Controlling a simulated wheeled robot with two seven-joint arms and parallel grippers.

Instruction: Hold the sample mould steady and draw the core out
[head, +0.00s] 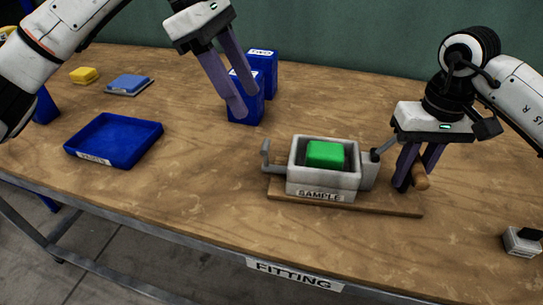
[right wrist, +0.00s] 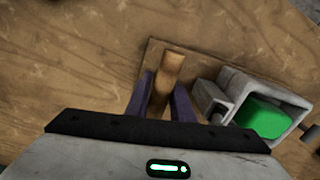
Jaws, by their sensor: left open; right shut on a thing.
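The grey mould (head: 322,182), labelled SAMPLE, sits on a wooden board (head: 395,208). A bright green block (head: 325,153) lies inside its open top; it also shows in the right wrist view (right wrist: 262,118). A grey upright handle (head: 265,157) stands at its left end, and a grey block with a dark-knobbed lever (head: 376,155) at its right. My right gripper (head: 409,184) is shut on a tan wooden handle (head: 420,178), also between its fingers in the right wrist view (right wrist: 168,72). The handle's link to the mould is hidden. My left gripper (head: 245,99) is open and empty, behind and left of the mould.
Two blue boxes (head: 262,67) stand by my left gripper, one labelled TWO. A blue tray (head: 115,137), a light-blue block (head: 129,84) and a yellow block (head: 85,75) are at left. A small grey device (head: 521,242) is at right. The table's front edge is labelled FITTING.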

